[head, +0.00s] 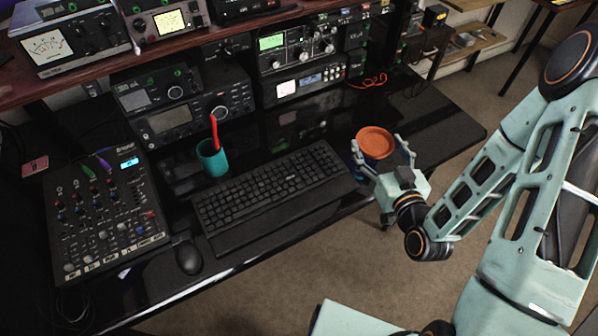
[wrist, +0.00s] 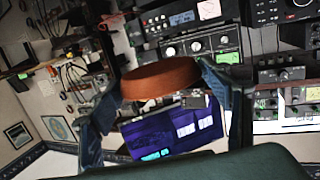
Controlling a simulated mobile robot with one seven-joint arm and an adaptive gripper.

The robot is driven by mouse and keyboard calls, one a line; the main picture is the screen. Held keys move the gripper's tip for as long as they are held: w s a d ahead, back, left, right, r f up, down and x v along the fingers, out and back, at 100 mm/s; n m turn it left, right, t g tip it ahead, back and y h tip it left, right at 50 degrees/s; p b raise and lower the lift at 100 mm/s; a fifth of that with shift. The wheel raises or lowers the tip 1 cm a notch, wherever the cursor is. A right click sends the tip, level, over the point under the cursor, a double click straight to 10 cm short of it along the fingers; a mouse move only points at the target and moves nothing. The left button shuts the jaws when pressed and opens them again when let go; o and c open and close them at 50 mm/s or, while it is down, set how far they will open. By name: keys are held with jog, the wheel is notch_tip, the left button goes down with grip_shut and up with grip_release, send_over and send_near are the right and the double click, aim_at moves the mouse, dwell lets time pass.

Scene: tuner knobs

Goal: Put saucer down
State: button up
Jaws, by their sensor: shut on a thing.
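The saucer (head: 376,141) is a round orange-brown shallow dish. In the head view it is at the right end of the desk, near the front edge. My gripper (head: 381,150) is shut on it, with one finger on either side. The wrist view shows the saucer (wrist: 160,79) edge-on between the two fingers (wrist: 165,95). I cannot tell whether its underside touches the desk or is held above it. The black desk top (head: 440,132) shows bare to the right of the saucer.
A black keyboard (head: 270,190) lies left of the saucer. A teal cup (head: 212,158) with a red item in it stands behind the keyboard. A mixer (head: 105,215) and a mouse (head: 188,257) are at the left. Radios (head: 305,75) line the back. A red cable (head: 368,81) lies behind the saucer.

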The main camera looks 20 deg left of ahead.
aim_at(377, 144)
jog(key=shift+s+a+f+y, duration=0.3)
jog(key=shift+s+a+f, duration=0.45)
jog(key=shift+s, duration=0.15)
jog(key=w+f+b, duration=0.1)
jog(key=w+b, duration=0.1)
jog(key=b, duration=0.3)
jog(key=w+f+b, duration=0.1)
jog(key=w+b, duration=0.1)
jog(key=b, duration=0.4)
jog(key=w+d+f+b, duration=0.1)
jog(key=w+b, duration=0.1)
jog(key=b, duration=0.4)
jog(key=shift+w+f, duration=0.1)
jog(key=shift+w, duration=0.25)
jog(key=w+f, duration=0.3)
jog(key=w, duration=0.1)
jog(key=w+f+b, duration=0.1)
jog(key=w+f, duration=0.1)
jog(key=shift+w+d+f, duration=0.2)
jog(key=shift+d+f, duration=0.15)
jog(key=shift+d, duration=0.05)
jog(key=shift+w+f+b, duration=0.2)
jog(key=shift+f+b, duration=0.15)
jog(key=shift+f, duration=0.65)
jog(key=shift+w+f+b, duration=0.2)
jog(key=shift+f+b, duration=0.1)
jog(key=shift+f, duration=0.65)
jog(key=shift+f, duration=0.1)
